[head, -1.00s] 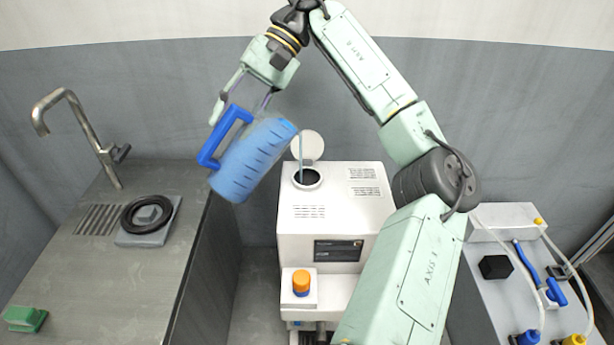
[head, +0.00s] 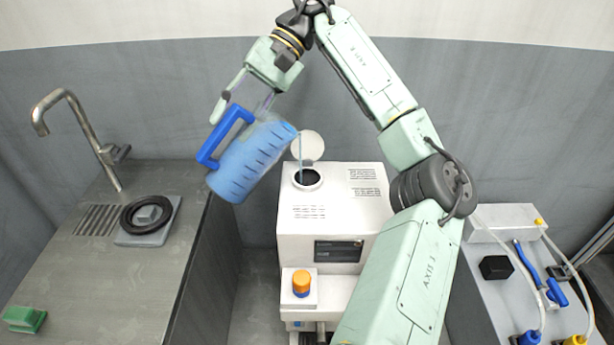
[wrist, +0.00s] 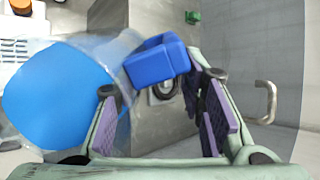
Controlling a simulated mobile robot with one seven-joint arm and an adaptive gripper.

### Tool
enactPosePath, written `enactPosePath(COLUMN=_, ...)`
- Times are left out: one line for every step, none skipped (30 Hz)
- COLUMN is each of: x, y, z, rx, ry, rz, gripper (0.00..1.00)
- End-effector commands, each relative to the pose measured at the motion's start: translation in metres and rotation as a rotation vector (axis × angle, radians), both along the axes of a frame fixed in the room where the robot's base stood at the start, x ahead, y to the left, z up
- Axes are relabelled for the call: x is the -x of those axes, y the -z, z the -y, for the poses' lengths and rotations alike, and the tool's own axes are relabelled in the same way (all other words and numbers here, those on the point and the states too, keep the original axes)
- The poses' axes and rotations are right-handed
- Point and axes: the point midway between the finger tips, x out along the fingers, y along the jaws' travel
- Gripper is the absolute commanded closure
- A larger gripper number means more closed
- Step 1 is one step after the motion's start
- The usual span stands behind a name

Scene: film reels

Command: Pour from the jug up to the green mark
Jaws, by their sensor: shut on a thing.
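The clear jug (head: 247,163) with a blue handle (head: 222,137) holds blue liquid and is tilted, its mouth toward the upper right. My gripper (head: 243,106) is shut on the handle, above the jug. In the wrist view the jug's blue contents (wrist: 58,95) fill the left side, and the handle (wrist: 157,62) lies beyond my fingers (wrist: 160,112). I cannot make out a green mark; the machine's inside is hidden.
A round lid (head: 308,146) stands open behind the opening. A counter (head: 110,250) at left carries a tap (head: 85,135), a black ring on a grey block (head: 150,220) and a green block (head: 24,319). A bench (head: 510,300) with hoses stands at right.

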Motion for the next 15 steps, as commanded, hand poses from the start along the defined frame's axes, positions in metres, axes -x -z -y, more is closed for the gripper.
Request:
enactPosePath(x=0.0003, y=-0.0017, z=-0.0001, rx=-0.003, ry=-0.001, rz=0.001, gripper=1.0)
enactPosePath(x=0.0003, y=-0.0017, z=-0.0001, rx=-0.003, ry=0.0, rz=0.001, gripper=1.0)
enactPosePath(x=0.0003, y=-0.0017, z=-0.0001, rx=-0.004, ry=0.0, rz=0.0, gripper=1.0)
enactPosePath(x=0.0002, y=-0.0014, z=-0.0001, rx=-0.004, ry=0.0, rz=0.0, gripper=1.0)
enactPosePath(x=0.0001, y=-0.0011, z=0.0, rx=-0.006, ry=0.0, rz=-0.001, gripper=1.0)
enactPosePath(x=-0.0001, y=-0.0007, z=0.0003, rx=-0.012, ry=0.0, rz=-0.005, gripper=1.0)
enactPosePath(x=-0.0003, y=-0.0001, z=0.0006, rx=-0.018, ry=0.0, rz=-0.008, gripper=1.0)
enactPosePath(x=-0.0005, y=0.0003, z=0.0009, rx=-0.023, ry=0.0, rz=-0.011, gripper=1.0)
enactPosePath(x=-0.0008, y=0.0006, z=0.0014, rx=-0.032, ry=0.0, rz=-0.017, gripper=1.0)
enactPosePath(x=-0.0009, y=0.0005, z=0.0018, rx=-0.039, ry=-0.001, rz=-0.02, gripper=1.0)
enactPosePath(x=-0.001, y=0.0003, z=0.0021, rx=-0.044, ry=-0.001, rz=-0.023, gripper=1.0)
enactPosePath(x=-0.001, y=-0.0001, z=0.0023, rx=-0.047, ry=-0.001, rz=-0.024, gripper=1.0)
enactPosePath(x=-0.0011, y=-0.0005, z=0.0024, rx=-0.048, ry=-0.001, rz=-0.024, gripper=1.0)
enactPosePath(x=-0.001, y=-0.0006, z=0.0024, rx=-0.048, ry=-0.001, rz=-0.024, gripper=1.0)
enactPosePath(x=-0.0011, y=-0.0008, z=0.0024, rx=-0.047, ry=-0.001, rz=-0.024, gripper=1.0)
